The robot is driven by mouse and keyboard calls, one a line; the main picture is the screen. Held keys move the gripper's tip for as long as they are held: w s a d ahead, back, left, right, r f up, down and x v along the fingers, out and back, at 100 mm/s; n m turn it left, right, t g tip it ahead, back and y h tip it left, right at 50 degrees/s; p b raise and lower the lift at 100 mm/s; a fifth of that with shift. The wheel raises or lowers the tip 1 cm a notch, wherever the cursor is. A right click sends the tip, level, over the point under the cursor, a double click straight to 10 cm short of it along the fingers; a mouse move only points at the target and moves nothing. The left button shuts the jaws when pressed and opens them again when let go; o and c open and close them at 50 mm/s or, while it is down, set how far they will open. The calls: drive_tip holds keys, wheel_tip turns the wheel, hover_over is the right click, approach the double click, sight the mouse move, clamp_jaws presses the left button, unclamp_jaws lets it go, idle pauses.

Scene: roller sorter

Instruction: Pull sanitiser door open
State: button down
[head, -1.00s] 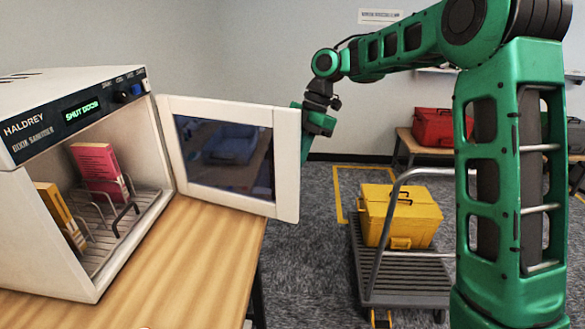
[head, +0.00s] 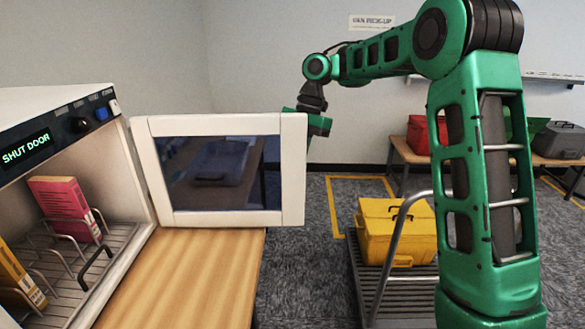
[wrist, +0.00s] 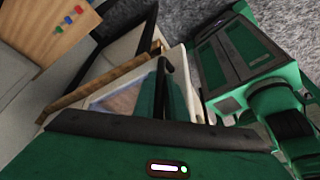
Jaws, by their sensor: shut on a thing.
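The book sanitiser (head: 50,95) stands at the left in the head view, its display reading "SHUT DOOR". Its door (head: 293,170), a white frame around a dark window, stands wide open, swung out to the right. My gripper (head: 316,123) is at the door's free right edge, partly hidden behind it. It is shut, apparently on the door handle, which the head view hides. In the wrist view a dark bar (wrist: 165,75), which may be the handle or a finger, stands over a pale panel; the grip itself is unclear.
Inside the sanitiser, a pink book (head: 65,207) and a yellow book (head: 18,275) stand in a wire rack. The wooden table (head: 190,280) is bare below the door. A trolley (head: 400,295) carrying a yellow case (head: 395,230) stands to the right, near my arm.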

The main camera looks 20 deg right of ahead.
drive_tip(key=shift+a, duration=0.2)
drive_tip(key=c, duration=2.1)
unclamp_jaws()
drive_tip(key=shift+d, duration=0.1)
drive_tip(key=shift+r, duration=0.1)
drive_tip(key=shift+v, duration=5.3)
drive_tip(key=shift+d, duration=0.1)
